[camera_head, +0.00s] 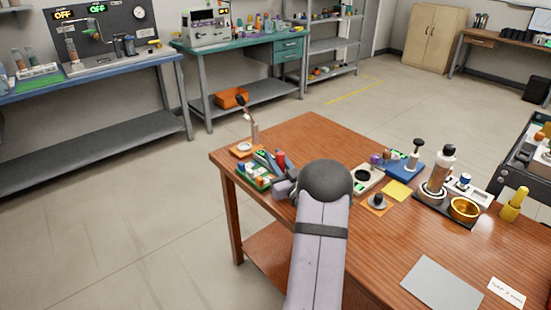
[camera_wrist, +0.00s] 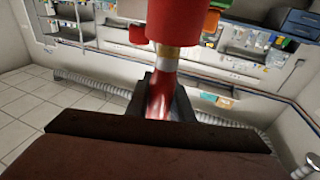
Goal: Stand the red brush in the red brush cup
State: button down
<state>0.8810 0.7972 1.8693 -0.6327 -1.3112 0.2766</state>
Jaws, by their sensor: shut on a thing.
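My gripper (camera_wrist: 162,98) is shut on the red handle of the red brush (camera_wrist: 161,97) in the wrist view. A pale and gold metal band (camera_wrist: 167,58) shows above the jaws. A wide red cylinder (camera_wrist: 180,20) meets the top of that band and runs out of the frame; I cannot tell whether it is the brush's head or the red brush cup. In the head view my gripper (camera_head: 282,188) is low over the table's left part, with a red upright piece (camera_head: 281,159) just beyond it. My arm hides part of the table there.
A green tray (camera_head: 250,181) with small items lies left of my gripper, near the edge of the wooden table (camera_head: 318,136). A stand (camera_head: 254,134) is behind it. Right of my arm are a yellow pad (camera_head: 397,190), bottle (camera_head: 440,165) and gold bowl (camera_head: 464,208).

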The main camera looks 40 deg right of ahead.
jog(key=shift+f, duration=0.25)
jog(key=c, duration=1.5)
grip_release()
jog(key=shift+r, duration=0.15)
